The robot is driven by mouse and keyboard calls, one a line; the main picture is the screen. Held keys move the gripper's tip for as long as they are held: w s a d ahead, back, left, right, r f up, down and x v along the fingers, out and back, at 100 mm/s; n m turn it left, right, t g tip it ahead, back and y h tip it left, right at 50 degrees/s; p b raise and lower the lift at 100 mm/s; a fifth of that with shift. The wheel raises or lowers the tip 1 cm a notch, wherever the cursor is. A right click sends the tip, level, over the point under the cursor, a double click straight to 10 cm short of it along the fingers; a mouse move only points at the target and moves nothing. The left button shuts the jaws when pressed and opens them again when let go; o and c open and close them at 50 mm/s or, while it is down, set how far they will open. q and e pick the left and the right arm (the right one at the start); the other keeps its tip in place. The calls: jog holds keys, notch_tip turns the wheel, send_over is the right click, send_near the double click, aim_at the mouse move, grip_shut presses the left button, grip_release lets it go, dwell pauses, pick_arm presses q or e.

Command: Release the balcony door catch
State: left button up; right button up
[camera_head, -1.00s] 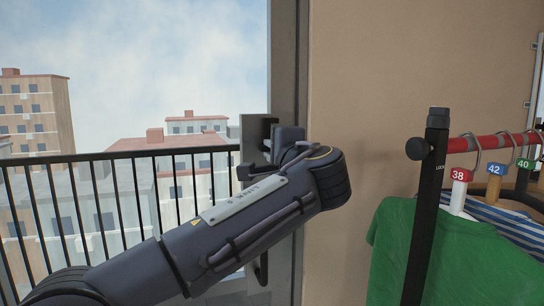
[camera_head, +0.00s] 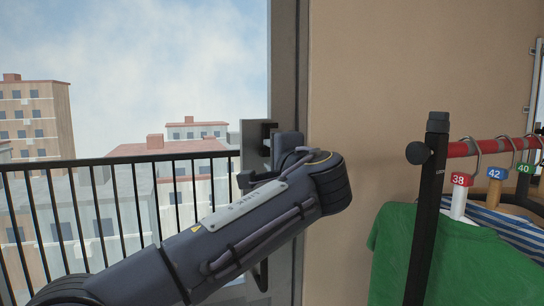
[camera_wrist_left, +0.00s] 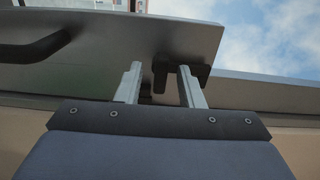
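The balcony door catch (camera_wrist_left: 174,68) is a small black piece on the grey plate of the door, in the left wrist view. In the head view the black catch (camera_head: 268,130) shows just above my left gripper (camera_head: 286,148), which is at the door's edge. In the left wrist view, my left gripper's two grey fingers (camera_wrist_left: 160,76) stand apart. Part of the catch shows between them and part behind the right finger; I cannot tell whether they touch. In the head view, my wrist hides the fingertips. My right gripper is not in view.
A dark door handle (camera_wrist_left: 35,48) lies left in the wrist view; part of it (camera_head: 262,274) shows below my arm. A balcony railing (camera_head: 120,164) stands beyond the glass. A clothes rack (camera_head: 432,190) with a green shirt (camera_head: 440,255) stands at right, beside the bare wall (camera_head: 370,90).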

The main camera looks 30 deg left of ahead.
pick_arm(q)
jog(key=v, duration=0.7)
jog(key=shift+s+d, duration=0.25)
jog(key=shift+s, duration=0.05)
